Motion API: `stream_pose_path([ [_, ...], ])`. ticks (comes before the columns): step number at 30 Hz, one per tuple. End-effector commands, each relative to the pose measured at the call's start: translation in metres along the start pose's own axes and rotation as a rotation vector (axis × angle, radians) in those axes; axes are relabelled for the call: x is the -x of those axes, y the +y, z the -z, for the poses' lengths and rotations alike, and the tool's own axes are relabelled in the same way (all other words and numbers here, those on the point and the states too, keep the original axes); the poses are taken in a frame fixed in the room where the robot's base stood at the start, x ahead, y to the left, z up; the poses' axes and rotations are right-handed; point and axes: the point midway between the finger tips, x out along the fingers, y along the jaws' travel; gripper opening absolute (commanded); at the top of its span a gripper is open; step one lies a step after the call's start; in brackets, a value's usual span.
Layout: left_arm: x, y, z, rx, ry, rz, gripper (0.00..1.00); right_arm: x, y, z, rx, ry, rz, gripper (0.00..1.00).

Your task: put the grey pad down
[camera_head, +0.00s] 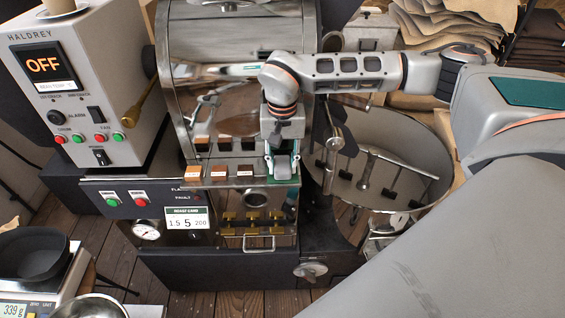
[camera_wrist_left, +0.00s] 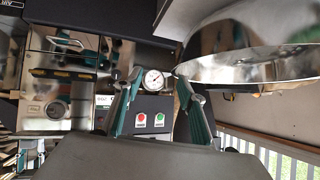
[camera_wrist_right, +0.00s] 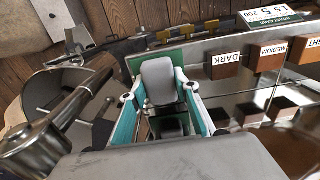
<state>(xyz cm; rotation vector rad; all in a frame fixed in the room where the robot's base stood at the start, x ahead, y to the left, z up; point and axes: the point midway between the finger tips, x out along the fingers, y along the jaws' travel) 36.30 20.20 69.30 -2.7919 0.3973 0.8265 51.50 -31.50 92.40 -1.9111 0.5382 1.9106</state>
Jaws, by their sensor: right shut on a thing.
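The grey pad (camera_wrist_right: 158,82) shows in the right wrist view between the two teal fingers of my right gripper (camera_wrist_right: 160,100), which is shut on it. In the head view my right gripper (camera_head: 283,168) points down at the right end of the roaster's shiny front ledge (camera_head: 240,182). I cannot tell whether the pad touches the ledge. My left gripper (camera_wrist_left: 157,88) shows in the left wrist view with its teal fingers apart and nothing between them. It is not seen in the head view.
Brown sample blocks, including the one labelled DARK (camera_wrist_right: 226,65), stand along the ledge beside my right gripper. The round cooling tray (camera_head: 425,178) with its stirring arms lies to the right. A control box (camera_head: 85,75), a scale (camera_head: 20,308) and a steel bowl (camera_head: 88,306) are at the left.

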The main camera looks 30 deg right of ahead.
Motion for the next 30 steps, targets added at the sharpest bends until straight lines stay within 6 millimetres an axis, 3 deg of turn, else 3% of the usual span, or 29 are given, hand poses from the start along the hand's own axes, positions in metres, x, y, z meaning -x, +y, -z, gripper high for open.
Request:
stream_pose_path([
  [2,0.0,0.0,-0.001,0.0,-0.001,0.0,0.4,-0.002,0.0,0.0,0.0,-0.001,-0.001,0.13],
  [3,0.0,0.0,-0.001,0.0,-0.001,0.0,0.4,-0.003,0.0,0.0,-0.001,-0.001,-0.001,0.33],
  [5,0.0,0.0,-0.001,0.0,-0.001,0.0,0.4,-0.003,0.0,0.0,-0.001,-0.001,-0.001,0.47],
  [19,0.001,0.0,0.002,0.0,0.004,0.001,0.4,0.007,0.0,0.001,-0.001,0.001,0.0,0.47],
  [30,-0.001,0.0,0.001,0.0,0.005,0.001,0.4,0.078,0.0,0.001,-0.001,0.003,0.002,0.47],
])
